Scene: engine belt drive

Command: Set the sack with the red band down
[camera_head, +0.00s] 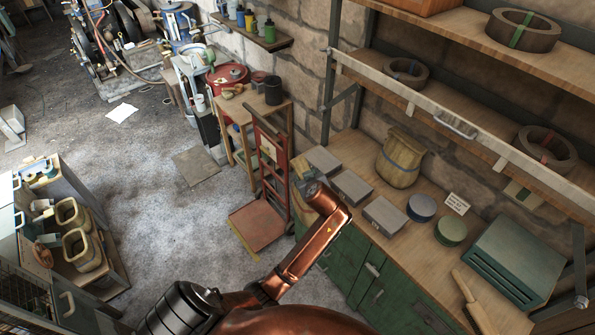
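A tan sack (399,160) stands upright on the wooden top of the green bench (437,222), close to the stone wall. I cannot make out a red band on it. No gripper touches it. A copper-coloured link of my own arm (305,245) rises from the bottom middle in front of the bench. I see no fingers on it and cannot tell which arm it is. Neither of my grippers shows in the head view.
Grey boxes (350,187) and round tins (421,207) line the bench beside a green case (512,262). A shelf rail (456,124) runs above, with belt coils behind it. A red hand truck (271,170) stands left of the bench. Open floor (180,235) lies further left.

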